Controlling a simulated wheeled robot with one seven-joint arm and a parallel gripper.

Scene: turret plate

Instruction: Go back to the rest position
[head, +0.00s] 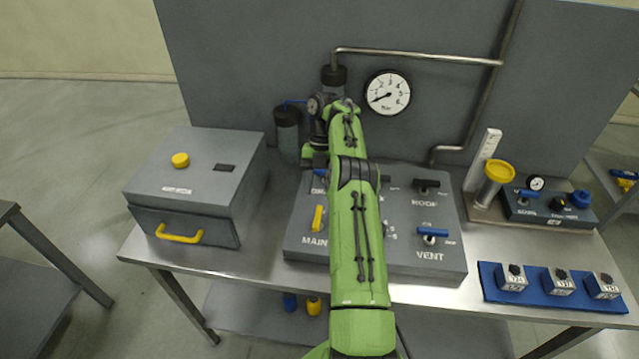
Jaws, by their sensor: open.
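My green arm reaches forward over the grey turret plate (295,248), which lies on the steel table. My gripper (314,160) is at the far end of the arm, above the plate's back left part, and it looks small and partly hidden by the wrist. It is open, and I see nothing held in it. A blue handle (319,173) shows just below it; I cannot tell whether they touch. A yellow handle (318,218) stands upright by the MAIN label. A blue handle (433,231) lies crosswise by VENT, and a black handle (426,183) lies crosswise farther back. My arm hides the plate's middle.
A grey box (196,185) with a yellow knob and drawer handle stands left. A back panel carries a gauge (387,92) and pipes. Dark cylinders (287,134) stand close behind my gripper. At right are a yellow-topped cylinder (495,182), a control box (547,208) and a blue mat (489,284) with several blocks.

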